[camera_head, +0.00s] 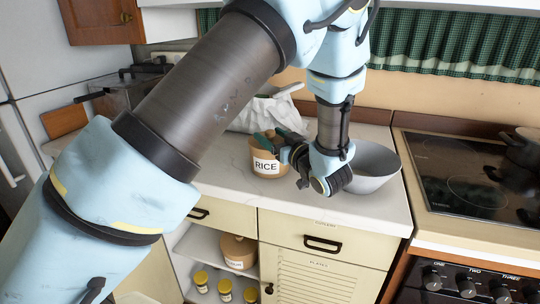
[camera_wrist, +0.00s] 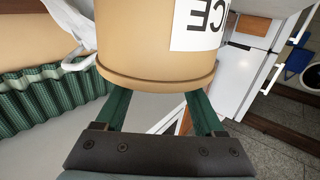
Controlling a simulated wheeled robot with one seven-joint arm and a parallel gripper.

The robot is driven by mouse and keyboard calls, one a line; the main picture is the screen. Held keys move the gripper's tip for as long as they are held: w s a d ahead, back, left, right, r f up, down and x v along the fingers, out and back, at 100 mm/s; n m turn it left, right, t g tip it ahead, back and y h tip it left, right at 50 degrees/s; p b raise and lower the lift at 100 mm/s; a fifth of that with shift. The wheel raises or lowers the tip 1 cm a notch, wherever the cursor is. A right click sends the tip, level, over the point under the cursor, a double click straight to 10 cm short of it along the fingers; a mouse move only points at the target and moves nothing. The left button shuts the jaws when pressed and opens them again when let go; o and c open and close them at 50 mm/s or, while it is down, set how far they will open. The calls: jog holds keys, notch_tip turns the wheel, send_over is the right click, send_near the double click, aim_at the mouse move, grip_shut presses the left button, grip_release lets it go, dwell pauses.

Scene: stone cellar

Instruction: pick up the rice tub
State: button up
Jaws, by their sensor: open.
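The rice tub (camera_head: 267,164) is a tan round container with a white label reading RICE, standing on the white counter left of the grey bowl. It also shows large in the wrist view (camera_wrist: 130,40), with part of its label visible. My gripper (camera_head: 271,142) is at the tub, its green fingers reaching to it. In the wrist view the two green fingers (camera_wrist: 160,98) are spread apart, open, with the tub's lower rim between and beyond them. I cannot tell whether either finger touches the tub. The tub's top is partly hidden by my gripper in the head view.
A grey bowl (camera_head: 372,170) stands right behind my wrist. A white bag (camera_head: 258,113) lies behind the tub. A black stove top (camera_head: 470,175) is to the right. Below the counter, an open shelf holds another tan tub (camera_head: 238,246) and several small jars. Bare counter (camera_head: 225,168) lies left of the tub.

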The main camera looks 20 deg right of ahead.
aim_at(268, 130)
jog(key=w+p, duration=0.1)
jog(key=w, duration=0.1)
jog(key=w+p, duration=0.1)
jog(key=shift+w+r, duration=0.4)
jog(key=shift+w+f, duration=0.2)
jog(key=shift+w, duration=0.3)
grip_shut()
dwell(0.6)
